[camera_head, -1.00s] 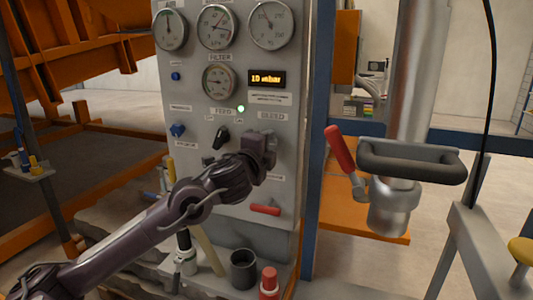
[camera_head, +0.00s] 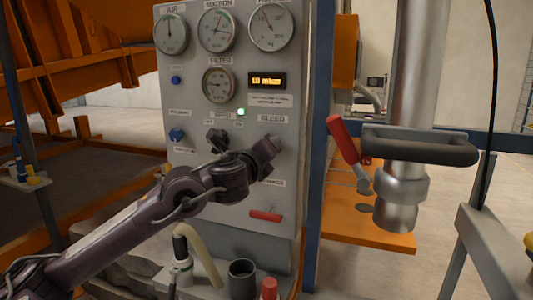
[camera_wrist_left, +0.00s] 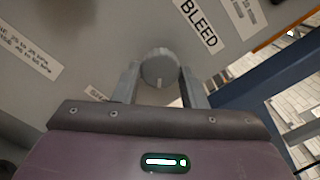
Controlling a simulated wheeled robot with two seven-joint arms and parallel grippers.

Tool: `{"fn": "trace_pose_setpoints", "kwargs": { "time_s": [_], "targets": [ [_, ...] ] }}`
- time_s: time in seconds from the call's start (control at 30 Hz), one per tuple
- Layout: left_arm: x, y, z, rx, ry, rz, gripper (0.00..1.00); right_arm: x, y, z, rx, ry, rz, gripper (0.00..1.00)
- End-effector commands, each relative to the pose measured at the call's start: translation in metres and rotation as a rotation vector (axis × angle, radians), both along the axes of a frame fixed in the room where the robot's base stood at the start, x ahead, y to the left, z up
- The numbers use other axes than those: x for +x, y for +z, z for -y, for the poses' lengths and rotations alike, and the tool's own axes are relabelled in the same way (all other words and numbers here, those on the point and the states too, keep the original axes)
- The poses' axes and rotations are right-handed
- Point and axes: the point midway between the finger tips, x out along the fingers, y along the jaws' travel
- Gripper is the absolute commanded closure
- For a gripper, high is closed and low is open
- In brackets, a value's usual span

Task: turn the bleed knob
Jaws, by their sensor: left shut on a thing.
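The grey control panel (camera_head: 180,110) stands in front of me with the label BLEED (camera_head: 271,119) on its right side. In the left wrist view, the bleed knob (camera_wrist_left: 159,68) is a round grey knob with a pale mark, just below the BLEED label (camera_wrist_left: 198,24). My left gripper (camera_head: 270,146) reaches the panel below the label and hides the knob in the head view. In the wrist view its two fingers (camera_wrist_left: 160,82) are shut on the knob, one on each side. My right gripper is not in view.
A dark knob (camera_head: 217,138) is left of my gripper, and a red handle (camera_head: 265,216) is below. Dials and a lit display (camera_head: 267,82) are above. A red-handled lever (camera_head: 343,140) and a steel pipe (camera_head: 409,90) stand to the right.

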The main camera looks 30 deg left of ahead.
Motion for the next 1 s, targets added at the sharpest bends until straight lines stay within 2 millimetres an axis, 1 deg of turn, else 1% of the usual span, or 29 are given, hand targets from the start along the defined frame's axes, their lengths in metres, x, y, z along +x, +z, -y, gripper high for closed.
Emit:
{"fn": "trace_pose_setpoints", "kwargs": {
  "time_s": [0.03,0.27,0.63,0.67,0.7,0.8,1.0],
  "targets": [
    [0.0004,-0.0042,0.0011,0.016,-0.002,-0.010,0.85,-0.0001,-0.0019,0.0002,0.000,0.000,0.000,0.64],
    [0.0004,-0.0044,0.0013,0.049,-0.003,-0.020,0.85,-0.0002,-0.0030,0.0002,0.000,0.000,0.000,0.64],
    [0.0005,-0.0052,0.0017,0.050,-0.005,-0.022,0.85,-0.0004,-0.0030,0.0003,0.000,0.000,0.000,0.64],
    [0.0005,-0.0053,0.0017,0.050,-0.004,-0.022,0.58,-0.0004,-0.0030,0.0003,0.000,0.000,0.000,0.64],
    [0.0006,-0.0051,0.0016,0.050,-0.005,-0.022,0.53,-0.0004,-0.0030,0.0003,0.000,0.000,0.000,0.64],
    [0.0004,-0.0039,0.0012,0.049,-0.003,-0.019,0.41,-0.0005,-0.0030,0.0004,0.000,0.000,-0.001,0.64],
    [0.0002,-0.0023,0.0006,0.048,-0.001,-0.016,0.41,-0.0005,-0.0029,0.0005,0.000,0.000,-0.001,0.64]
  ]
}}
